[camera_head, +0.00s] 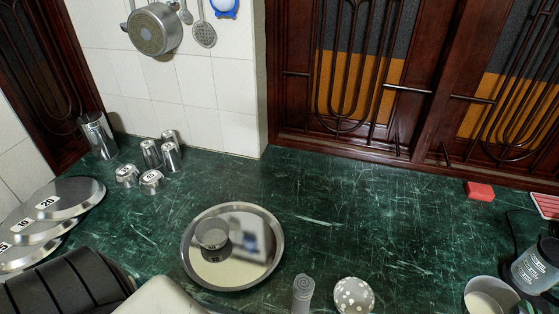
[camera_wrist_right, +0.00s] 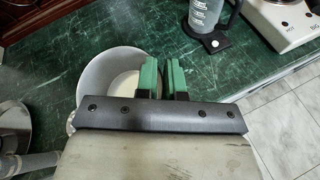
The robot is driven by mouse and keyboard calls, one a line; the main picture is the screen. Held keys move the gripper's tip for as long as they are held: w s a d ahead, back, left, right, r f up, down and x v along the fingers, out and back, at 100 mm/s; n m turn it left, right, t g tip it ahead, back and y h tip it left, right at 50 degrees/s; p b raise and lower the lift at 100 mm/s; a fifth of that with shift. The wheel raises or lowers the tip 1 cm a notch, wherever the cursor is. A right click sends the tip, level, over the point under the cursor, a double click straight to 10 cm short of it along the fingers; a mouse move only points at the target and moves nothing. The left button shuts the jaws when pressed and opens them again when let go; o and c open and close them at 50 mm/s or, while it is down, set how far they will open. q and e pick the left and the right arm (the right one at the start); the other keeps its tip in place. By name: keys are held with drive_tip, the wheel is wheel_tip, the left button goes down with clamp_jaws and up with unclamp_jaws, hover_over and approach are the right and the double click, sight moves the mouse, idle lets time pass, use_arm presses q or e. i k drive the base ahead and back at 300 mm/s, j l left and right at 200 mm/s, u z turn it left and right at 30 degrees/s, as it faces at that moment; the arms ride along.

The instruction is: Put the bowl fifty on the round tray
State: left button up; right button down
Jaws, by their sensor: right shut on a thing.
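The round tray (camera_head: 190,262) is a shiny steel disc with a raised rim, left of centre on the green counter in the head view. A small steel bowl (camera_head: 212,233) stands on it, left of its middle; I cannot read its number. A larger grey bowl (camera_head: 478,288) with a pale inside is at the lower right. In the right wrist view, my right gripper (camera_wrist_right: 162,80) is shut on the right rim of this grey bowl (camera_wrist_right: 92,72), with its green fingers on either side of the wall. No number shows on it. My left gripper is not in view.
Small steel cups (camera_head: 152,180) and a taller steel tumbler (camera_head: 97,135) stand at the back left. Numbered steel plates (camera_head: 70,197) lie at the left. A grey roll (camera_head: 303,293) and a dotted ball (camera_head: 354,295) are right of the tray. A bottle (camera_head: 540,265) stands far right.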

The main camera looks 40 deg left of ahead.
sight(252, 249)
drive_tip(key=i+l+u, duration=0.15)
drive_tip(key=l+u, duration=0.15)
drive_tip(key=u, duration=0.2)
drive_tip(key=i+l+u, duration=0.1)
drive_tip(key=l+u, duration=0.2)
drive_tip(key=u, duration=1.35)
